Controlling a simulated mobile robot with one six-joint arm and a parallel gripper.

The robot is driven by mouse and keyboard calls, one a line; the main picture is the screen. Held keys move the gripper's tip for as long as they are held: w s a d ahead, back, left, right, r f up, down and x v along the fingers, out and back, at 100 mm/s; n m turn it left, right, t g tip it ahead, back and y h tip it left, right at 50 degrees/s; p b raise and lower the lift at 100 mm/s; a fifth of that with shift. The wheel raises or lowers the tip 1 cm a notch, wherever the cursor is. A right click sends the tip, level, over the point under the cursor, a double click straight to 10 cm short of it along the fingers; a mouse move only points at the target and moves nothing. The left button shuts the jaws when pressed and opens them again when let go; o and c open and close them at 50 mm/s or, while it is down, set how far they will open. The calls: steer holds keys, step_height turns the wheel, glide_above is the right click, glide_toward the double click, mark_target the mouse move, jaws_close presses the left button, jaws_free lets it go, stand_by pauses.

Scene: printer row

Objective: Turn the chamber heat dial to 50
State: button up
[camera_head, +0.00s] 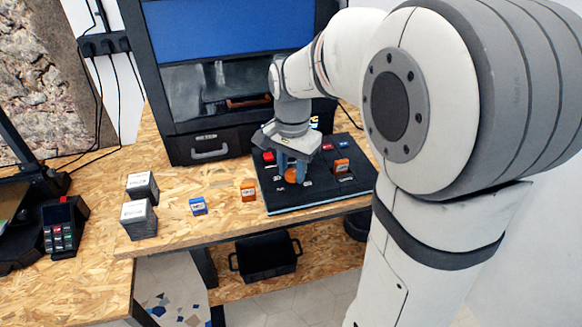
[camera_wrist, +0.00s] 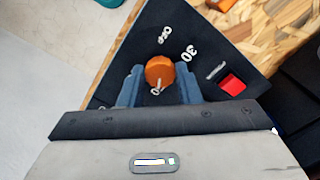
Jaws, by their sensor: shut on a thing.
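The chamber heat dial (camera_wrist: 160,71) is a round orange knob on a dark control panel (camera_wrist: 122,62). In the head view the dial (camera_head: 291,176) shows low between the blue fingers. My gripper (camera_wrist: 160,80) is shut on the dial, with one finger on each side of it. In the head view my gripper (camera_head: 292,171) points down at the panel. White marks OFF (camera_wrist: 167,36) and 30 (camera_wrist: 188,53) show around the dial. Another mark ending in 0 is partly hidden near the dial's lower edge. I cannot make out where the dial's pointer is.
A red button (camera_wrist: 231,85) is beside the dial. A printer (camera_head: 205,95) stands behind. A black crate (camera_head: 268,258) is below.

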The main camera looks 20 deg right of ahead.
mark_target(292, 173)
steer(key=o, duration=1)
steer(key=shift+c, duration=0.2)
step_height(292, 173, up, 8)
steer(key=shift+f, duration=0.1)
steer(key=s+f+n+t, duration=0.1)
steer(key=s+f+n, duration=0.2)
steer(key=s+n, duration=0.2)
steer(key=s+f+n+t, duration=0.2)
steer(key=s+f+n, duration=0.2)
steer(key=s, duration=0.6)
steer(key=shift+f+n, duration=0.2)
steer(key=shift+n, duration=0.2)
